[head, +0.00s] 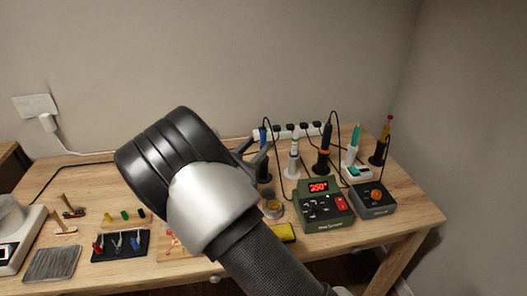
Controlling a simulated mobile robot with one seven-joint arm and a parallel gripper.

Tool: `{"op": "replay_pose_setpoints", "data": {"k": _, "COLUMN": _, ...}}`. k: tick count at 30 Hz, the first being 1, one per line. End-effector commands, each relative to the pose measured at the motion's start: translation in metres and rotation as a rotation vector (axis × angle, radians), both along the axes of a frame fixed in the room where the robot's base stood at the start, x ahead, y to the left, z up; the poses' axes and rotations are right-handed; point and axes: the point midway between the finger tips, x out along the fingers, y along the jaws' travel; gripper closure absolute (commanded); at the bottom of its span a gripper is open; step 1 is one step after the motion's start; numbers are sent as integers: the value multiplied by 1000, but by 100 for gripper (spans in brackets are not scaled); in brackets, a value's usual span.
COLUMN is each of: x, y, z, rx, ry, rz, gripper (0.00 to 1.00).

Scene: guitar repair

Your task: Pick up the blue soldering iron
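The blue soldering iron (263,134) stands upright toward the back of the workbench, its lower part in a dark stand (265,177). My gripper (258,145) shows only in part past my large arm link. Its two grey fingers spread apart in front of the blue iron's stand, and I see nothing between them. They overlap the stand in this view, so I cannot tell whether they touch it. The palm is hidden.
A teal iron (356,136) and a yellow and red tool (387,130) stand at the right. A green soldering station (325,206) and a grey box (372,198) sit in front.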

Motion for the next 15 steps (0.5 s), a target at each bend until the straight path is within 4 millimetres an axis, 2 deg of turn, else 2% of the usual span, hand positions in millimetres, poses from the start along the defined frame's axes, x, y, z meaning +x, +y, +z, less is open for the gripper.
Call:
{"op": "replay_pose_setpoints", "data": {"k": 3, "x": 17, "y": -8, "z": -1, "rx": -1, "ry": -1, "rz": -1, "gripper": 62}}
{"op": "replay_pose_setpoints", "data": {"k": 11, "x": 35, "y": -16, "z": 0, "rx": -1, "ry": 0, "rz": -1, "gripper": 62}}
{"op": "replay_pose_setpoints", "data": {"k": 15, "x": 54, "y": -25, "z": 3, "rx": 0, "ry": 0, "rz": -2, "gripper": 62}}
